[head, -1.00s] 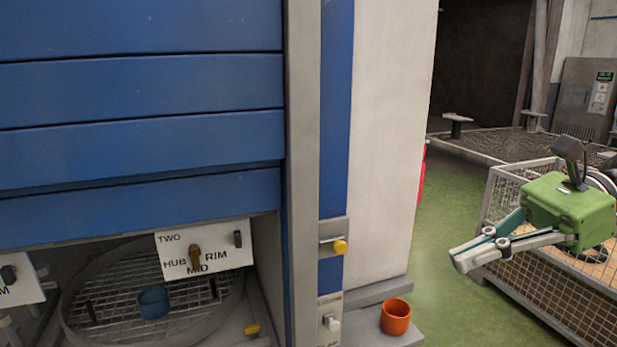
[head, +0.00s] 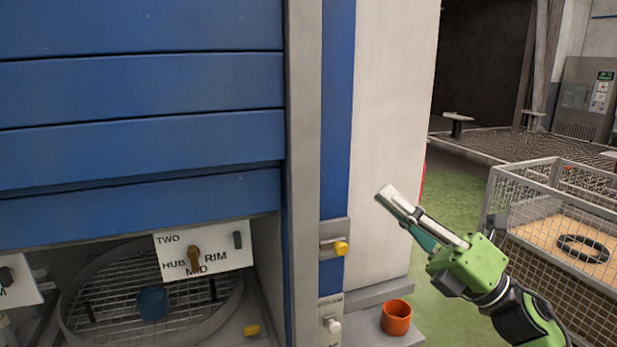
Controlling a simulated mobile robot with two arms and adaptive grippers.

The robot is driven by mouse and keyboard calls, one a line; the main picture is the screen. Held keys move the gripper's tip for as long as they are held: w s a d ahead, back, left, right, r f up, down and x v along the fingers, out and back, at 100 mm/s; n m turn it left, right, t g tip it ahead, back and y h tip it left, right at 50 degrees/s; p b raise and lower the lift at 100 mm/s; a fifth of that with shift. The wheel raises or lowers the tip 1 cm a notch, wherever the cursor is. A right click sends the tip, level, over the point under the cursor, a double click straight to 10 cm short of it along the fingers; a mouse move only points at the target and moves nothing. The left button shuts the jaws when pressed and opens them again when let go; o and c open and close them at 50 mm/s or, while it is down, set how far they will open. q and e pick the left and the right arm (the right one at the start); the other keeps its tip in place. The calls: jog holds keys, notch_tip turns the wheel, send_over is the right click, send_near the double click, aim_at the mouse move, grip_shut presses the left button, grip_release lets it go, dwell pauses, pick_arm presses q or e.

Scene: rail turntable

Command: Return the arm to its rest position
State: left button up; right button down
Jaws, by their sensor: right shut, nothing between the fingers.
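My right gripper (head: 388,195) is at the right of the head view, green with grey fingers. Its fingers are shut with nothing between them and point up and to the left. It hangs in front of the pale side wall of the blue-fronted cabinet, above and right of the orange cup, and touches nothing that I can see. My right arm runs down to the lower right edge of the view. My left gripper is not in view.
An orange cup (head: 396,318) stands on a grey ledge (head: 378,293). A blue cup (head: 153,303) sits on a round mesh turntable (head: 185,322) under the blue shutter (head: 140,140). A wire cage (head: 560,240) stands at right. Green floor lies between.

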jog(key=w+d+f+m+t+h, duration=0.2)
jog(key=d+f+m+t+h, duration=0.25)
jog(key=f+m+h, duration=0.7)
jog(key=w+d+f+m+t+h, duration=0.1)
jog(key=d+f+m+t+h, duration=0.3)
jog(key=f+m+h, duration=0.95)
jog(key=s+d+f+m+g+y, duration=0.1)
jog(key=s+f+m+g, duration=0.35)
jog(key=s+f, duration=0.35)
jog(key=s+d+f+m+g+y, duration=0.15)
jog(key=s+f+m+g, duration=0.35)
jog(key=f, duration=0.5)
jog(key=s+a+f+g, duration=0.1)
jog(key=s+f+g, duration=0.15)
jog(key=s, duration=0.35)
jog(key=s+a+f+m+g, duration=0.1)
jog(key=s+f+g, duration=0.15)
jog(key=s, duration=0.35)
jog(key=s+a+f+g, duration=0.1)
jog(key=s+f+g, duration=0.15)
jog(key=s, duration=0.35)
notch_tip(320, 180, down, 27)
jog(key=s, duration=0.1)
jog(key=s+d+f+g, duration=0.2)
jog(key=s+d+f, duration=0.1)
jog(key=s+f, duration=1.2)
jog(key=shift+s+f+y, duration=0.25)
jog(key=shift+s+y, duration=0.1)
jog(key=shift+s, duration=0.75)
